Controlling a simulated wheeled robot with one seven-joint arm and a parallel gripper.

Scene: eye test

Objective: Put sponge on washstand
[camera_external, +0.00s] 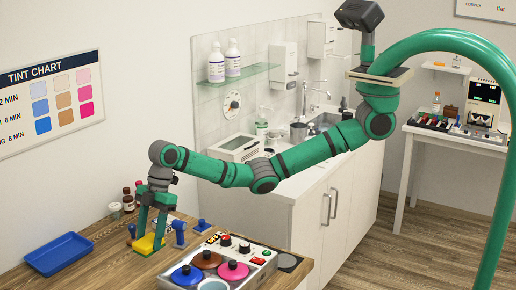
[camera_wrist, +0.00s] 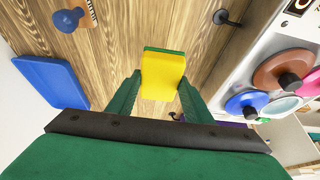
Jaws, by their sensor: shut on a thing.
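The sponge (camera_external: 148,245), yellow with a green layer, is at the wooden table's level in the external view, between my gripper's fingers. It also shows in the wrist view (camera_wrist: 164,75), yellow face toward the camera. My gripper (camera_external: 151,235) points down and is shut on the sponge, with the green fingers on either side of it in the wrist view (camera_wrist: 158,92). I cannot tell whether the sponge touches the table or hangs just above it. The washstand (camera_external: 335,205) is the white cabinet with a sink and tap behind the table, to the right of my gripper.
A blue tray (camera_external: 58,254) lies left of the sponge. A heater with coloured lidded pots (camera_external: 232,270) stands to the right. Small bottles (camera_external: 133,196) stand behind my gripper.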

